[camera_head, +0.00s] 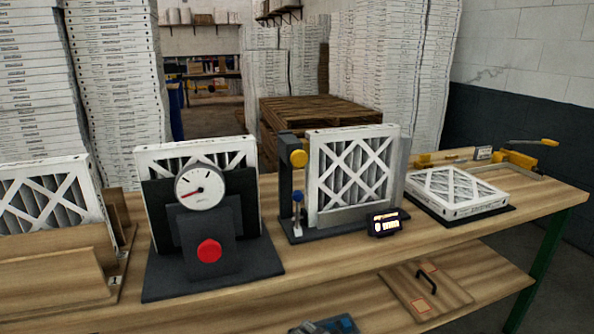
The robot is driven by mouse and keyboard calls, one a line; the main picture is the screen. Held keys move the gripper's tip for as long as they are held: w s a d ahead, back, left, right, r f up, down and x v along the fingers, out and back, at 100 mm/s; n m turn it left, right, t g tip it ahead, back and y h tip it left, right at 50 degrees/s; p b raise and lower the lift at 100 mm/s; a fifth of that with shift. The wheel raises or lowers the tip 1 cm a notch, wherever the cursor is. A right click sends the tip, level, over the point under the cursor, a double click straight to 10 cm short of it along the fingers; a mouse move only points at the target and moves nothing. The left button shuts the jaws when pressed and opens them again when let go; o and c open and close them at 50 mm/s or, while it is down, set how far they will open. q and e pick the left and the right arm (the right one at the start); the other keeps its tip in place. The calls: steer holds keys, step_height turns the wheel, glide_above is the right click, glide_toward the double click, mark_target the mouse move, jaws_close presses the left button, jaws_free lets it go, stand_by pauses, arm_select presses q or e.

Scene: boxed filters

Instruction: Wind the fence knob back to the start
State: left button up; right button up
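A round yellow knob (298,158) sits on a dark upright post, left of a white pleated filter (350,175) standing on a dark base. A small display (384,223) in front of that filter reads what looks like 0 mm. A round red knob (209,250) is on the front of a dark stand, below a white dial gauge (200,187) with a red needle. No label shows which one is the fence knob. Neither of my grippers is in view.
The wooden bench (540,205) has clear room at its right front. A filter (455,192) lies flat near a yellow-handled clamp (535,143). Another filter (50,195) stands in a wooden holder at left. A panel with a handle (426,285) lies on the lower shelf.

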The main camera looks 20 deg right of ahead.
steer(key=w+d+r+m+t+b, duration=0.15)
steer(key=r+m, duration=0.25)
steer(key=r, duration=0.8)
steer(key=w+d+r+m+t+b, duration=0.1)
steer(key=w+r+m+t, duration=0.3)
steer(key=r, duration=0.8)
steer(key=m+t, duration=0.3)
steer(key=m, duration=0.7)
glide_toward(300, 159)
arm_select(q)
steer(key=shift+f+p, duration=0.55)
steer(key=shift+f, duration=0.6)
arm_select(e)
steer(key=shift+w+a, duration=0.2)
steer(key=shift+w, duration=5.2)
